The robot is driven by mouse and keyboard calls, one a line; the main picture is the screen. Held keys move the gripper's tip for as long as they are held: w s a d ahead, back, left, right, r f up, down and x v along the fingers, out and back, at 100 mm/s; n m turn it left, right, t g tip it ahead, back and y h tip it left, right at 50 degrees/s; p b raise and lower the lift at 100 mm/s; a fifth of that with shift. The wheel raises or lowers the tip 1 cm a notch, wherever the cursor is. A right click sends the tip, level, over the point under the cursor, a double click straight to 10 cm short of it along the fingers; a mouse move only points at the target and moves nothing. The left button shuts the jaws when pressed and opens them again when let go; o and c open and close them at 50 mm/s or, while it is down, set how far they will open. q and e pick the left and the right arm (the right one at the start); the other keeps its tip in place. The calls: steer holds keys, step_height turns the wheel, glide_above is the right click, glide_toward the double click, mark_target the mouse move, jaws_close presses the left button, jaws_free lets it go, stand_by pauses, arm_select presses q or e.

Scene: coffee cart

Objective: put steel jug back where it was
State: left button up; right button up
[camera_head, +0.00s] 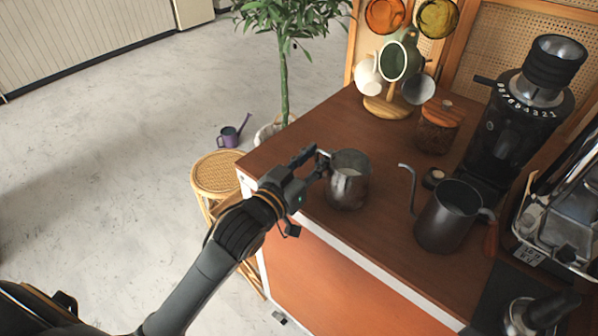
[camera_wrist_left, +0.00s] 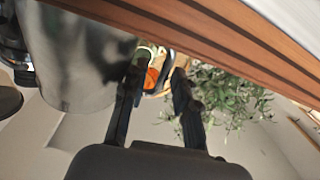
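The steel jug (camera_head: 348,182) stands upright on the brown counter near its left edge, with something pale inside. It also fills the upper left of the left wrist view (camera_wrist_left: 75,60). My left gripper (camera_head: 322,163) is at the jug's left side, close to its wall. In the left wrist view its two fingers (camera_wrist_left: 157,85) are apart, with a clear gap between them and the jug beside the left finger. I cannot tell whether a finger touches the jug, and its handle is not clear. My right gripper is not in view.
A dark gooseneck kettle (camera_head: 447,215) stands right of the jug, with a black grinder (camera_head: 520,110) behind it. A wooden-lidded jar (camera_head: 437,128) and a mug stand (camera_head: 386,106) are at the back. The counter (camera_head: 300,150) is bare behind the gripper. A wicker stool (camera_head: 218,173) stands to the left.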

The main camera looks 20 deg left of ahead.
arm_select(q)
steer(key=v, duration=1.1)
steer(key=shift+b, duration=0.3)
steer(key=shift+s+a, duration=0.1)
